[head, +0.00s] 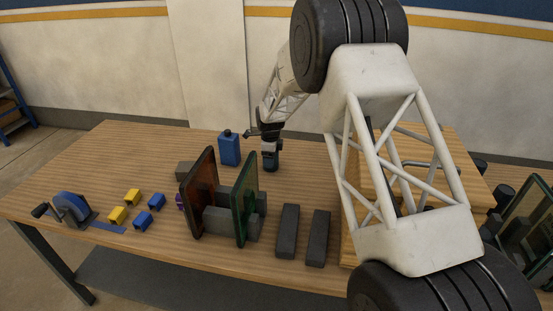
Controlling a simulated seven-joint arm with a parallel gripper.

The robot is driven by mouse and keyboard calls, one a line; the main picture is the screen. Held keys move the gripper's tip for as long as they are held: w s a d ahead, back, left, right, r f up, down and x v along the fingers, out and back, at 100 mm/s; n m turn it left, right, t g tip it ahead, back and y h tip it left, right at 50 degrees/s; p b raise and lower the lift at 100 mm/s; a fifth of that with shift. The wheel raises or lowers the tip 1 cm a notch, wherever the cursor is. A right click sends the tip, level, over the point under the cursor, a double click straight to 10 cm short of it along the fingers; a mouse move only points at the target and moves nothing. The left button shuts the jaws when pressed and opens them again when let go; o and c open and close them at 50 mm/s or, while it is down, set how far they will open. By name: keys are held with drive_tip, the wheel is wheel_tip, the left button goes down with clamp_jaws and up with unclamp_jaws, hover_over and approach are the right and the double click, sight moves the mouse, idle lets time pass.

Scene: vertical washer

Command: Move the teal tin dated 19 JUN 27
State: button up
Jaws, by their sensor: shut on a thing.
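A small dark teal tin (270,162) is upright at the far middle of the table. Its date is too small to read. My gripper (268,146) comes down from above and is shut on the tin's dark upper part. I cannot tell whether the tin's base touches the table.
A blue canister (229,152) stands just left of the tin. In front are an upright reddish panel (199,190), a green panel (243,202) and dark blocks (287,232). Yellow blocks (117,215) and a blue wheel (72,207) are left. The table's far left is clear.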

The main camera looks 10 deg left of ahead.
drive_tip(key=shift+a, duration=1.95)
drive_tip(key=o, duration=1.1)
drive_tip(key=shift+r, duration=0.1)
drive_tip(key=shift+r, duration=3.8)
